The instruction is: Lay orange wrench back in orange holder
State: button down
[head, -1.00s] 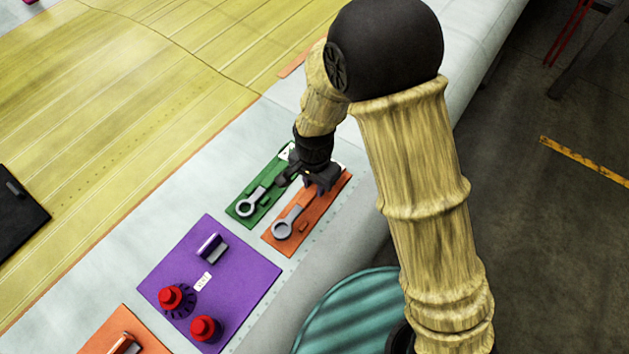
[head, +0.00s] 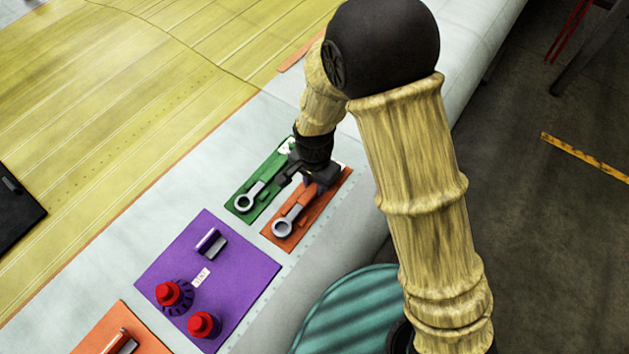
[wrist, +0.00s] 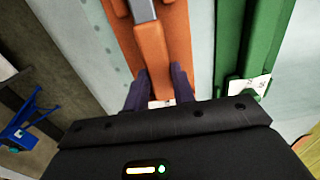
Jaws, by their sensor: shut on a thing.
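The orange wrench lies along the orange holder, with its grey ring end (head: 281,227) toward the near end and its orange handle (head: 305,194) under my gripper. The orange holder (head: 322,205) is a flat orange panel on the pale wing edge. My gripper (head: 312,184) is low over the holder's far part. In the wrist view, my gripper's dark fingers (wrist: 157,90) stand on both sides of the orange handle (wrist: 154,58), shut on it; the grey shaft (wrist: 142,10) runs away from it. Whether the wrench is fully seated is hard to tell.
A green holder (head: 264,193) with a similar grey wrench (head: 246,202) lies close on the left. A purple panel (head: 240,265) with red knobs is nearer. Another orange panel (head: 105,333) is at bottom left. The holder's right side is free.

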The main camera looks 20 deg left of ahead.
jog(key=shift+f, duration=0.15)
jog(key=shift+f+b, duration=0.35)
jog(key=shift+f, duration=0.1)
jog(key=c, duration=1.1)
grip_release()
notch_tip(320, 180, up, 18)
jog(key=b, duration=0.3)
jog(key=shift+f+b, duration=0.25)
jog(key=shift+b, duration=0.1)
